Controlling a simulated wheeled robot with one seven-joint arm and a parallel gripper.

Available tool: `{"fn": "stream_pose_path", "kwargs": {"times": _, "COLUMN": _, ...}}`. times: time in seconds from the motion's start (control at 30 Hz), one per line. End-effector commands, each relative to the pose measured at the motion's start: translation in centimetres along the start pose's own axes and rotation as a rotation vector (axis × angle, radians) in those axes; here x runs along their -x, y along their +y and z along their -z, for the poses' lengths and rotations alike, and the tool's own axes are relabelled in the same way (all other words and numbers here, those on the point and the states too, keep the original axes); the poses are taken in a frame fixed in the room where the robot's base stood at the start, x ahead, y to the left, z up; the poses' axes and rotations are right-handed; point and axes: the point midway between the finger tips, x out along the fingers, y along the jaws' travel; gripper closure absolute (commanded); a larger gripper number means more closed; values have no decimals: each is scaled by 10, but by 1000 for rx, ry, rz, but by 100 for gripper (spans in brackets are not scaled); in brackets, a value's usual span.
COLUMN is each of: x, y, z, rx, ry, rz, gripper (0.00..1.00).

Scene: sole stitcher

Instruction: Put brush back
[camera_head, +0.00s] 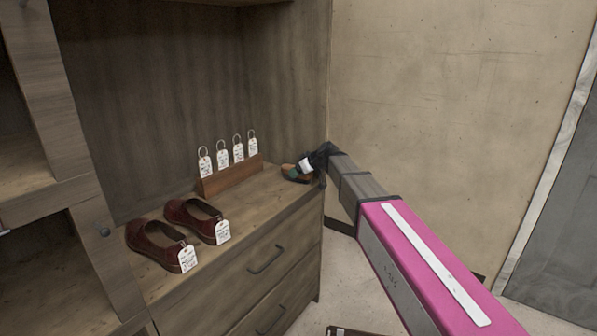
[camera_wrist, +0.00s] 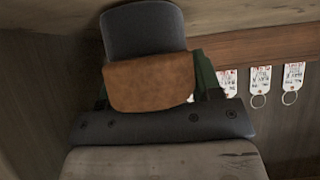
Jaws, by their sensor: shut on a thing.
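The brush (camera_wrist: 150,82) has a brown wooden-looking body and a dark grey part, probably its bristles. In the wrist view it fills the upper middle, between the green finger pads of my gripper (camera_wrist: 152,88). My gripper (camera_head: 299,170) is shut on it. In the head view the brush (camera_head: 289,172) shows only as a small brown and dark piece at the right end of the cabinet top (camera_head: 248,212). The brush is just above or on that surface; I cannot tell whether it touches. My gripper and arm hide part of it.
A wooden rack (camera_head: 231,177) with several white ringed tags stands left of the brush. Two dark red shoes (camera_head: 158,245) with tags sit at the front left of the cabinet top. The cabinet's side panel (camera_head: 290,70) and the beige wall (camera_head: 450,100) are close by.

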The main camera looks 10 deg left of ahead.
Motion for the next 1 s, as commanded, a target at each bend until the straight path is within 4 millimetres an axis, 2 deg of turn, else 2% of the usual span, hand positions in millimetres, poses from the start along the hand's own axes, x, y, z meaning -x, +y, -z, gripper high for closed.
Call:
{"fn": "stream_pose_path", "kwargs": {"times": 0.13, "x": -2, "y": 0, "z": -2, "rx": -1, "ry": 0, "rz": 0, "gripper": 76}}
{"fn": "stream_pose_path", "kwargs": {"times": 0.17, "x": -1, "y": 0, "z": -2, "rx": 0, "ry": 0, "rz": 0, "gripper": 31}}
{"fn": "stream_pose_path", "kwargs": {"times": 0.2, "x": -1, "y": 0, "z": -2, "rx": 0, "ry": 0, "rz": 0, "gripper": 19}}
{"fn": "stream_pose_path", "kwargs": {"times": 0.23, "x": -1, "y": 0, "z": -2, "rx": 0, "ry": 0, "rz": 0, "gripper": 16}}
{"fn": "stream_pose_path", "kwargs": {"times": 0.53, "x": 0, "y": 0, "z": 0, "rx": 0, "ry": 0, "rz": 0, "gripper": 16}}
{"fn": "stream_pose_path", "kwargs": {"times": 0.63, "x": 7, "y": 0, "z": 0, "rx": 0, "ry": 1, "rz": -1, "gripper": 16}}
{"fn": "stream_pose_path", "kwargs": {"times": 0.77, "x": 27, "y": -2, "z": 0, "rx": 0, "ry": 1, "rz": -1, "gripper": 16}}
{"fn": "stream_pose_path", "kwargs": {"times": 1.0, "x": 76, "y": -2, "z": -1, "rx": 0, "ry": 1, "rz": -2, "gripper": 16}}
